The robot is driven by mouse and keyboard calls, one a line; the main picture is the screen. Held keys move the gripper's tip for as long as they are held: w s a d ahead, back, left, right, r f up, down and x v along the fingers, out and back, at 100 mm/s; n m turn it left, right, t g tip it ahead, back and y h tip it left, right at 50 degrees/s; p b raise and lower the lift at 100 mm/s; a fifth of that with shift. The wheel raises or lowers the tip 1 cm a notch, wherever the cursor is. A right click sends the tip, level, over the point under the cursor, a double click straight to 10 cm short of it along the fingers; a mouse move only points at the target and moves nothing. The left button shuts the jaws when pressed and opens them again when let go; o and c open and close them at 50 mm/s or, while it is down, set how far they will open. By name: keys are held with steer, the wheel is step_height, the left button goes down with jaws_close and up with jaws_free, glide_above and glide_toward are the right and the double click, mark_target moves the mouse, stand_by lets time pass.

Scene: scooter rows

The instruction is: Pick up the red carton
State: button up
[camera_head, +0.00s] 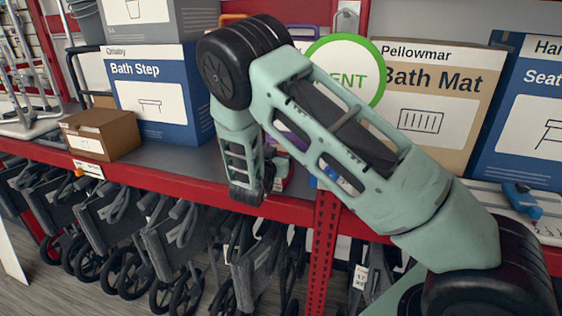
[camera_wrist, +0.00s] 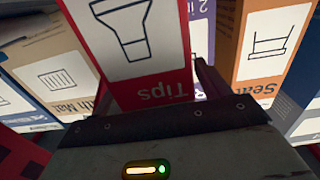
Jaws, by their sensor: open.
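The red carton (camera_wrist: 135,88) has a white panel with a dark tip outline and the word "Tips", which appears upside down in the wrist view. It fills the upper middle there, just ahead of my gripper (camera_wrist: 155,92), whose jaws are open. A dark finger shows at the carton's right side, and another is partly visible at its lower left. I cannot tell whether either touches it. In the head view my gripper (camera_head: 262,188) hangs at the shelf's front edge, and a small red and white part of the carton (camera_head: 281,172) shows behind it.
The grey shelf (camera_head: 190,160) has a red front edge. A brown box (camera_head: 115,125), a Bath Step box (camera_head: 160,110), a Bath Mat box (camera_head: 455,95) and a round green sign (camera_head: 365,60) stand around my arm.

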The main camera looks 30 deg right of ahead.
steer(key=c, duration=1.4)
steer(key=shift+c, duration=0.3)
steer(key=shift+r, duration=0.1)
